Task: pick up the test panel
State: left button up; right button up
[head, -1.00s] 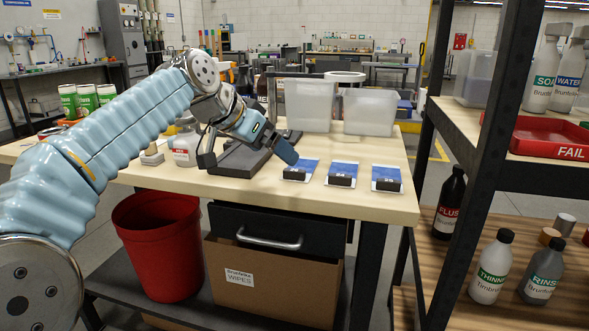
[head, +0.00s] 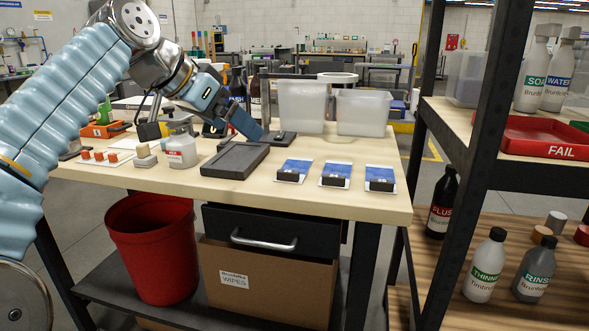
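Three flat panels lie in a row on the right of the wooden table: a left one (head: 295,165), a middle one (head: 337,169) and a right one (head: 380,173). Each has a blue top, a pale edge and a black block at its front. Which of them is the test panel I cannot tell. My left gripper (head: 258,134) hangs above the table, behind and left of the panels, apart from them. I see it from the side, so its finger gap is hidden. My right gripper is out of view.
Two clear bins (head: 303,102) (head: 363,112) stand behind. A black shelf rack (head: 487,130) rises at the right. The front table strip is clear.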

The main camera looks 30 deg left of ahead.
aim_at(295, 165)
jog(key=k+j, duration=0.2)
jog(key=k, duration=0.3)
jog(key=k+j, duration=0.25)
jog(key=k, duration=0.2)
